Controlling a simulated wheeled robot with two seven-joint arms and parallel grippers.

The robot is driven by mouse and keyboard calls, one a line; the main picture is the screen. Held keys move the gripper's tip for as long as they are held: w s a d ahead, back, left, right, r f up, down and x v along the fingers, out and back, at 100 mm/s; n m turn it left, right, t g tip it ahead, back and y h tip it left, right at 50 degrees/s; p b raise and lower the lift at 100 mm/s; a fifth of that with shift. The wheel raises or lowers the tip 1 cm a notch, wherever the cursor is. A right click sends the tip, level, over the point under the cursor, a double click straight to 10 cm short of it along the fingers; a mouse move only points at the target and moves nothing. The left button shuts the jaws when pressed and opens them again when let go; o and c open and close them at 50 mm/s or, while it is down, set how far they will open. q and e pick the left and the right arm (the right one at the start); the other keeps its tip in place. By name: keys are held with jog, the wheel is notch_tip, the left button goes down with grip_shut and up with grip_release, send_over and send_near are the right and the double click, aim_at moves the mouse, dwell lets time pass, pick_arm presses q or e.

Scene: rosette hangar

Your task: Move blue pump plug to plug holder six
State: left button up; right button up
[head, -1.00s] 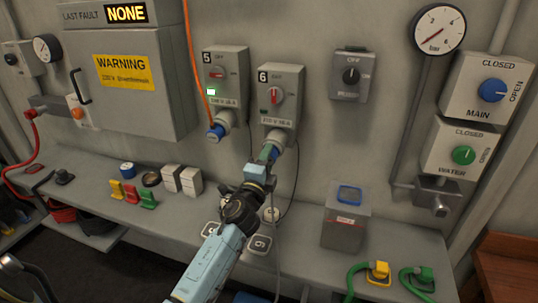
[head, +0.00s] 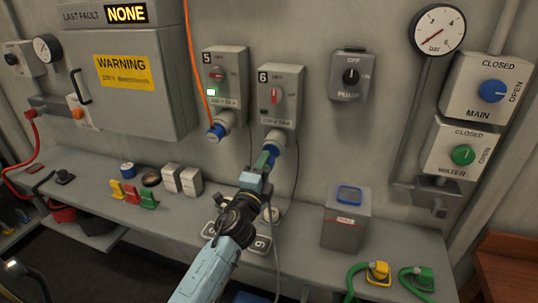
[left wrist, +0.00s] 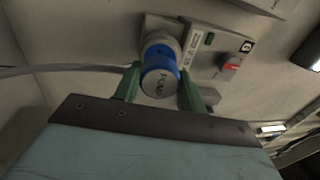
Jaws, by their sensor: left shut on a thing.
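The blue pump plug (left wrist: 160,76) has a blue band and a grey end marked PUMP. In the left wrist view it is between the green fingers of my left gripper (left wrist: 160,92), which is shut on it. In the head view my left gripper (head: 268,160) is right below the collar of socket box 6 (head: 278,95) and hides most of the plug. I cannot tell whether the plug is seated in the collar or slightly out. Plug holder six seems to be the pale pad (head: 262,243) on the bench, its digit reading like 6 or 9. My right gripper is not in view.
Socket box 5 (head: 226,78), with another blue plug (head: 216,131), hangs left of box 6. A grey box with a blue top (head: 345,218) stands right on the bench. White blocks (head: 191,181) and coloured clips stand to the left. A thin cable hangs beside my gripper.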

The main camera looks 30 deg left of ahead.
pick_arm(q)
jog(key=shift+v, duration=1.6)
jog(key=s+d+f+m+h+b, duration=0.1)
jog(key=s+d+f+h+b, duration=0.1)
jog(key=d, duration=0.4)
jog(key=s+d+f+m+h+b, duration=0.1)
jog(key=s+d+f+h+b, duration=0.1)
jog(key=s+d+f+b, duration=0.2)
jog(key=s+d, duration=0.3)
jog(key=shift+s+m+t+h+b, duration=0.25)
jog(key=shift+m+t+h+b, duration=0.05)
jog(key=shift+h, duration=0.1)
jog(key=d, duration=1.3)
jog(key=shift+d, duration=0.15)
